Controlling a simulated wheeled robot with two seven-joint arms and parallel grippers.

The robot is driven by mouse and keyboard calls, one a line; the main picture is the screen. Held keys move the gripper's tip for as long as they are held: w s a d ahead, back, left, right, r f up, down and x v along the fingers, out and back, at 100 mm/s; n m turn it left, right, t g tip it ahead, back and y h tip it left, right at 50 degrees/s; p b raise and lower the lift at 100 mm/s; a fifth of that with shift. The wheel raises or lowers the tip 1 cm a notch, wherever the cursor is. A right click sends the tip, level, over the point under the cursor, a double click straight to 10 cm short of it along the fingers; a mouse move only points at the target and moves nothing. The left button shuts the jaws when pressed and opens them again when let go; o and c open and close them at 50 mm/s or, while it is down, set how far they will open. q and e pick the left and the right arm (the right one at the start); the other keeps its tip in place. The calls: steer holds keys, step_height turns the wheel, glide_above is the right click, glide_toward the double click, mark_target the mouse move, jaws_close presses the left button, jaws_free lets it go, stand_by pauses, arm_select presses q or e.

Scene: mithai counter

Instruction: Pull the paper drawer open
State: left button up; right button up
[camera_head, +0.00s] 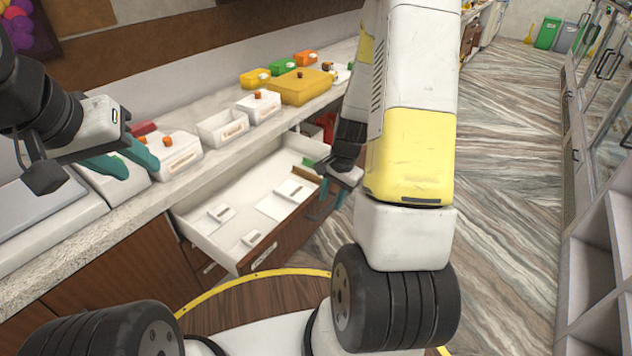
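A drawer (228,255) with a white inside and a brown wooden front stands pulled out from the counter, with flat white paper-like pieces (278,206) lying in it. A pale handle or label (265,256) shows on its front. My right gripper (331,195) is by the right end of the drawer front, its blue fingers apart. I cannot tell whether it touches the drawer. My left gripper (124,162) is open and empty above the counter, left of the drawer.
The counter (200,178) holds a white box with an orange knob (175,155), an open white bin (222,128) and a large yellow box (300,87). Red and green items show behind the drawer. Shelving (600,255) stands at the right, with clear striped floor (500,200) between.

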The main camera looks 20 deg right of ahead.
steer(key=r, duration=0.4)
steer(key=s+r, duration=0.1)
steer(key=r, duration=0.1)
steer(key=shift+d, duration=0.3)
steer(key=s+a+r+n+t, duration=0.1)
steer(key=s+a+r+n, duration=0.15)
steer(key=r, duration=0.55)
steer(key=s+a+r+n+t, duration=0.1)
steer(key=s+a+r+n, duration=0.15)
steer(key=r, duration=0.55)
steer(key=s+a+r+n+t, duration=0.2)
steer(key=s+a+r+n, duration=0.2)
steer(key=s+r, duration=0.5)
steer(key=shift+s+a+n+y, duration=0.35)
steer(key=shift+s+n, duration=0.25)
steer(key=shift+n, duration=0.3)
